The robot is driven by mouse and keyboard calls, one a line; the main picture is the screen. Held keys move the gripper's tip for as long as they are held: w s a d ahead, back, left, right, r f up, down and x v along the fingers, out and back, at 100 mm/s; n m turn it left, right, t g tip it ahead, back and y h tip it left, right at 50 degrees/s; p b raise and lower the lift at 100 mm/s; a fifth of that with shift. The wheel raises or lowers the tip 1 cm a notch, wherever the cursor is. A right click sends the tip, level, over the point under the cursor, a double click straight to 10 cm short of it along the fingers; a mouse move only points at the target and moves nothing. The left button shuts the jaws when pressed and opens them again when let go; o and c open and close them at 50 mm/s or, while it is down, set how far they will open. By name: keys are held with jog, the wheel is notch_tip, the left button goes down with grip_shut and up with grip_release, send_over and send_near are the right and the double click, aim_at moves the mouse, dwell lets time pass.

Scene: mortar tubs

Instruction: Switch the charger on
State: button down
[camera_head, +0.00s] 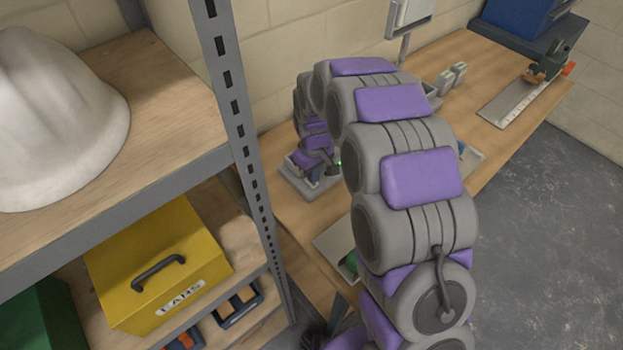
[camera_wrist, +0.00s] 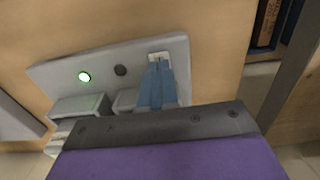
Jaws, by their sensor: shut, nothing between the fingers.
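The charger (camera_wrist: 60,73) is a pale grey unit on the wooden bench, seen from above in the wrist view. A round green light (camera_wrist: 84,76) glows on its panel, beside a dark round button or hole (camera_wrist: 120,70). A small white switch (camera_wrist: 159,57) sits at the panel's right part. My gripper (camera_wrist: 158,68) has blue fingers held together and empty, their tips at the switch's lower edge; whether they touch it I cannot tell. In the head view, the charger (camera_head: 292,181) shows partly behind my arm, with my gripper (camera_head: 313,180) over it.
A steel shelf (camera_head: 241,130) on the left holds a white helmet (camera_head: 55,115) and a yellow box (camera_head: 150,255). The bench (camera_head: 510,130) runs along the wall, with a clamp-like tool (camera_head: 548,65) and a blue box (camera_head: 520,14) at its far end. Open floor lies right.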

jog(key=shift+r+p, duration=1.1)
jog(key=shift+r, duration=1.55)
jog(key=s+d+r+m+g, duration=0.1)
jog(key=s+d+r+m, duration=0.1)
jog(key=s+d+r, duration=0.5)
jog(key=s+d+r+m, duration=0.3)
jog(key=s+d+r, duration=0.25)
jog(key=s, duration=0.45)
jog(key=s+d+m, duration=0.2)
jog(key=s+d, duration=0.1)
jog(key=s, duration=0.6)
jog(key=s+d+m, duration=0.2)
jog(key=s+d, duration=0.1)
jog(key=s, duration=0.7)
jog(key=shift+r+g, duration=0.4)
